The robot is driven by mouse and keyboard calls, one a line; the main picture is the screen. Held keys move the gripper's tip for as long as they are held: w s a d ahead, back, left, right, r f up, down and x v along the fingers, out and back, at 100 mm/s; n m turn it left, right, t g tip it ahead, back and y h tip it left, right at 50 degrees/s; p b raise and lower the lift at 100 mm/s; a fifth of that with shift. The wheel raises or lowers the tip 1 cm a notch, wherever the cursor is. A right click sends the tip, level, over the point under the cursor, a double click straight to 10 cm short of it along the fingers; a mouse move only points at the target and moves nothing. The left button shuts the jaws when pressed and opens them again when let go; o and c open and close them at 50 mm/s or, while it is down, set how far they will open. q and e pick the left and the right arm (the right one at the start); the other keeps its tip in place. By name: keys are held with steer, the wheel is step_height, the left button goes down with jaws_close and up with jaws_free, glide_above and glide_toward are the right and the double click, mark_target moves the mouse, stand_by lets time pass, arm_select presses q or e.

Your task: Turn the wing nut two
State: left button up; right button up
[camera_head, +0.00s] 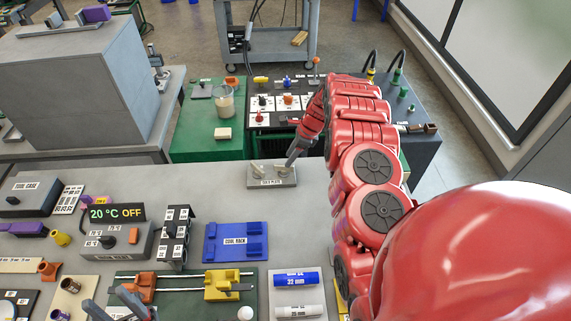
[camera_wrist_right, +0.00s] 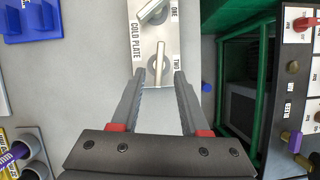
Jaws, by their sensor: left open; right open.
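The cold plate (camera_wrist_right: 138,58) is a pale metal block labelled "COLD PLATE", with wing nut one (camera_wrist_right: 153,12) and wing nut two (camera_wrist_right: 159,62) on its top. In the head view the plate (camera_head: 257,182) sits at the far edge of the grey bench. My right gripper (camera_wrist_right: 160,75) is open, its fingertips on either side of the near end of wing nut two's bar, with gaps showing. In the head view my right gripper (camera_head: 291,161) hides part of the plate's top. My left gripper (camera_head: 118,300) is open and empty over the green board, low at the left.
A blue cool rack (camera_head: 236,242) and a control box (camera_head: 112,240) reading "20 °C OFF" stand on the bench. A green board (camera_head: 190,292) with orange and yellow clamps lies in front. Beyond the bench stands a green cart (camera_head: 205,130). Bare bench surrounds the plate.

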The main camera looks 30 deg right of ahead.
mark_target(284, 169)
steer(key=p+x, duration=0.1)
steer(key=x, duration=0.2)
steer(key=shift+w+a+f, duration=0.1)
steer(key=shift+f, duration=0.2)
steer(key=shift+a+f, duration=0.2)
steer(key=shift+f, duration=0.15)
jaws_close()
